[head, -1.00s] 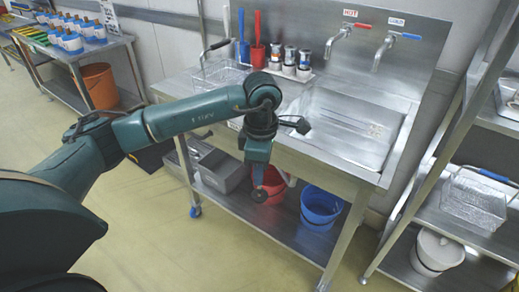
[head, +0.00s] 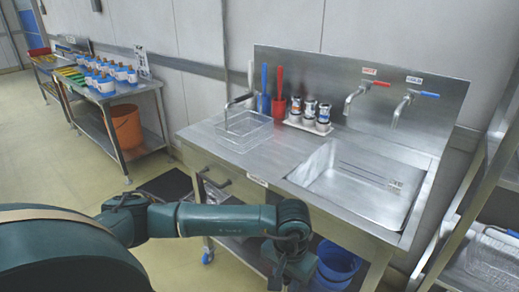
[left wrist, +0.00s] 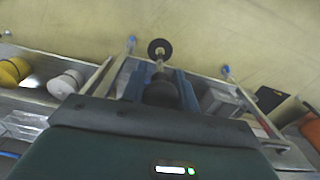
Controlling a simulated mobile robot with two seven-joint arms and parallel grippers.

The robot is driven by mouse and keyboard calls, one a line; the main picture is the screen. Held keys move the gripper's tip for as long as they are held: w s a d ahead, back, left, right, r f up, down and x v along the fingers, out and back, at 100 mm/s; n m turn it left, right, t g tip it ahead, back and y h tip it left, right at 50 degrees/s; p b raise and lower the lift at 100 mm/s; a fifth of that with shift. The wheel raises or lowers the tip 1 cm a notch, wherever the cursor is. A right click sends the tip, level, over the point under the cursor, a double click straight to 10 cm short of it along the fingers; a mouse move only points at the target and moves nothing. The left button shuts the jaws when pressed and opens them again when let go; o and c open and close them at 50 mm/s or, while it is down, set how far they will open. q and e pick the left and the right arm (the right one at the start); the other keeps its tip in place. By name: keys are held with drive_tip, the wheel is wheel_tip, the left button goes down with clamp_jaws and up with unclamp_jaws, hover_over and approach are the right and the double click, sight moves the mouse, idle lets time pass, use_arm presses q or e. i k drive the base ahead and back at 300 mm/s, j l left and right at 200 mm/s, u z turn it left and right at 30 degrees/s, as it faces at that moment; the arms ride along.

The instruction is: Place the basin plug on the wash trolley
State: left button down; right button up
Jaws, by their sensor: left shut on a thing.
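My left gripper (left wrist: 160,82) is shut on the basin plug (left wrist: 168,49), a dark round piece with a pale centre, seen beyond the fingertips in the left wrist view. In the head view my left gripper (head: 288,278) hangs low in front of the steel sink unit, below its top edge, and the plug is out of frame. The sink unit, which I take to be the wash trolley (head: 215,148), has a caster, a flat top at left and a basin (head: 365,185) at right. My right gripper is not in view.
The front left of the top is clear. A blue bucket (head: 338,262) is below. A steel rack is at right.

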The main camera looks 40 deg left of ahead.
sight(258, 155)
drive_tip(key=j+z, duration=0.75)
drive_tip(key=k+j+z, duration=0.15)
drive_tip(key=j, duration=0.25)
drive_tip(key=k+j+z, duration=0.15)
drive_tip(key=j, duration=0.3)
drive_tip(key=k+j, duration=0.1)
drive_tip(key=j, duration=0.25)
drive_tip(key=k+j, duration=0.15)
drive_tip(key=j, duration=0.2)
drive_tip(key=k+j+z, duration=0.1)
drive_tip(key=j, duration=0.3)
drive_tip(key=k+j, duration=0.15)
drive_tip(key=j, duration=0.2)
drive_tip(key=k+j, duration=0.1)
drive_tip(key=j, duration=0.25)
